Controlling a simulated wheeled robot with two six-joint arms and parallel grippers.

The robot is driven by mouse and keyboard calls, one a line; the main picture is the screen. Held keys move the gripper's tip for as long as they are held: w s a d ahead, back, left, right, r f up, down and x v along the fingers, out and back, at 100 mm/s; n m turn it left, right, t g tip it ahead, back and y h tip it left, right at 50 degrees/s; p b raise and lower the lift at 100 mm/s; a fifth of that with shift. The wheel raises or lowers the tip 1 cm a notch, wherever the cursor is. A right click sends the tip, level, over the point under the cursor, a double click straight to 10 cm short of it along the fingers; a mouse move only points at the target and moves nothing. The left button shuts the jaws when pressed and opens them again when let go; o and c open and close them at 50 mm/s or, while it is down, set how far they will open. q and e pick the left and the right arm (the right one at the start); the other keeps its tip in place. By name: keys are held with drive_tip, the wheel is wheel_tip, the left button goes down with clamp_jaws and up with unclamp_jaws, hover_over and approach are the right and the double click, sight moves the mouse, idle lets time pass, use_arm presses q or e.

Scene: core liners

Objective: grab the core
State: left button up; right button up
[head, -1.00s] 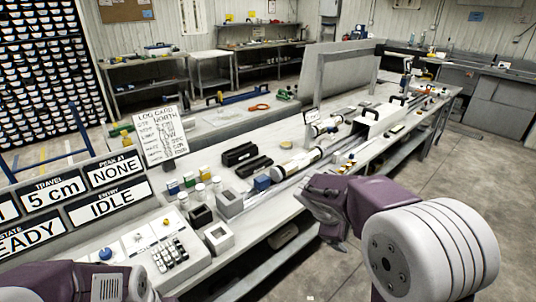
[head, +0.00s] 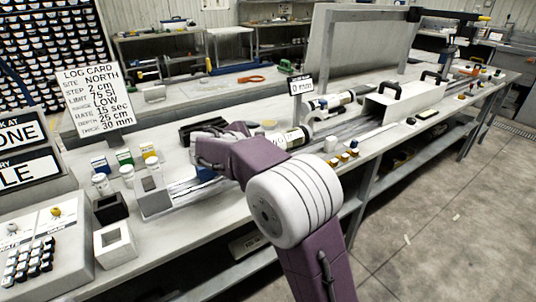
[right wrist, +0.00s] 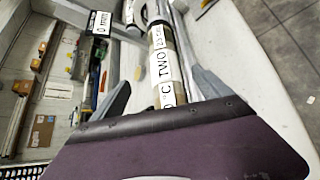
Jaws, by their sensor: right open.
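A core liner (head: 293,138), a cylinder with a white label, lies on the bench track, partly hidden behind my right arm in the head view. In the right wrist view this core (right wrist: 163,62) bears a label with "TWO" and runs between the two fingers in the picture. My right gripper (head: 207,150) is over the bench; it is open in the right wrist view (right wrist: 160,82), with a finger on each side of the core. I cannot tell whether the fingers touch it. A second liner (head: 330,103) lies farther back. My left gripper is not in view.
A "0 mm" sign (head: 301,85) stands behind the core. A white box with black handles (head: 402,101) sits over the track farther right. A log card (head: 93,98), small bottles and a keypad (head: 32,252) are at left. Open floor is at right.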

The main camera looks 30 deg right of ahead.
sight(270, 142)
drive_tip(key=b+x, duration=0.1)
drive_tip(key=x, duration=0.2)
drive_tip(key=f+b+x, duration=0.1)
drive_tip(key=x, duration=0.2)
drive_tip(key=a+b+x, duration=0.1)
drive_tip(key=x, duration=0.2)
drive_tip(key=shift+w+f, duration=0.3)
drive_tip(key=shift+f, duration=0.15)
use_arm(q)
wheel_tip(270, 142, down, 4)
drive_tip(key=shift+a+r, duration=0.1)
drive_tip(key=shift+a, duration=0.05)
use_arm(e)
drive_tip(key=shift+s+r, duration=0.1)
drive_tip(key=shift+r, duration=0.05)
drive_tip(key=shift+c, duration=0.3)
clamp_jaws()
drive_tip(key=shift+r, duration=0.15)
